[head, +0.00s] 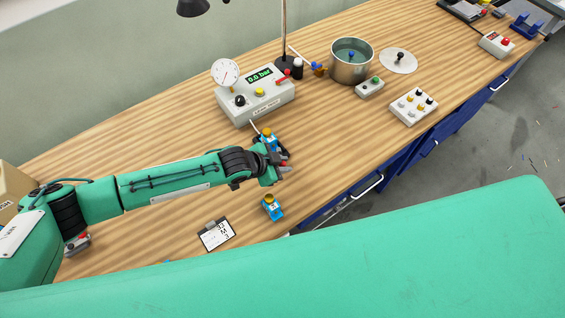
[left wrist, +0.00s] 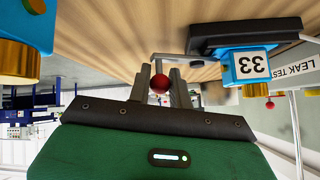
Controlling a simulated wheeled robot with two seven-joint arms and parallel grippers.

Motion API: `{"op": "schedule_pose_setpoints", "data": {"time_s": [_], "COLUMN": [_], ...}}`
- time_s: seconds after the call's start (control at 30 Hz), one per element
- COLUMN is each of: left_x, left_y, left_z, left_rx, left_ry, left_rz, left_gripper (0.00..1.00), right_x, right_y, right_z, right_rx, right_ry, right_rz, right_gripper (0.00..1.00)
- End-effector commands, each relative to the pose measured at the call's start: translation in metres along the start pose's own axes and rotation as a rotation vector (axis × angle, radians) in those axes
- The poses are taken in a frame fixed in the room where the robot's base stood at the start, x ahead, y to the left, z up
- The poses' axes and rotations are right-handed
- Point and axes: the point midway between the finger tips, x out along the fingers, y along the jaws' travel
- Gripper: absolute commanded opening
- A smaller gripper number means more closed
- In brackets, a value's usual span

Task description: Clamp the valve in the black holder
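A blue valve (head: 267,140) with a yellow-brown top sits on the bench in front of the leak tester. In the left wrist view this valve (left wrist: 249,67) carries the label 33 and sits at the black holder (left wrist: 225,42). A grey lever runs from the holder to a red ball knob (left wrist: 160,83). My left gripper (head: 284,172) is low over the bench, beside the holder. In the left wrist view its fingers (left wrist: 160,80) stand on both sides of the knob with no clear gap. The holder is partly hidden by my left arm in the head view. My right gripper is out of view.
A second blue valve (head: 272,208) stands near the front edge, close to a clipboard (head: 217,235). The leak tester (head: 254,96) with a gauge stands behind. A metal pot (head: 351,62) and button box (head: 413,106) are to the right. Bare wood lies between.

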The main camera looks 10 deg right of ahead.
Motion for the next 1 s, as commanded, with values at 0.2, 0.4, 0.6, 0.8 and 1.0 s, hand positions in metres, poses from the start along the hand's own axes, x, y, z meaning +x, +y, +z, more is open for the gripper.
{"op": "schedule_pose_setpoints", "data": {"time_s": [0.2, 0.4, 0.6, 0.8, 1.0], "left_x": [0.0, 0.002, 0.006, 0.01, 0.014], "left_y": [0.0, 0.003, 0.004, 0.004, 0.002], "left_z": [-0.001, -0.006, -0.009, -0.013, -0.017], "left_rx": [-0.003, -0.046, -0.114, -0.188, -0.264], "left_ry": [0.0, -0.009, -0.027, -0.047, -0.068], "left_rz": [-0.002, -0.041, -0.106, -0.181, -0.258], "left_gripper": [0.0, 0.0, 0.0, 0.0, 0.0], "right_x": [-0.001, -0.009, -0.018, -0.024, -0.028], "right_y": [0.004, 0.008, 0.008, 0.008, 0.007], "right_z": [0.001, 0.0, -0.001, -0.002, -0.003], "right_rx": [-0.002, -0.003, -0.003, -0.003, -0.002], "right_ry": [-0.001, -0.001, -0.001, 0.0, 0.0], "right_rz": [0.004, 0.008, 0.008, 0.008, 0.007], "right_gripper": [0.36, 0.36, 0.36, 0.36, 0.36]}}
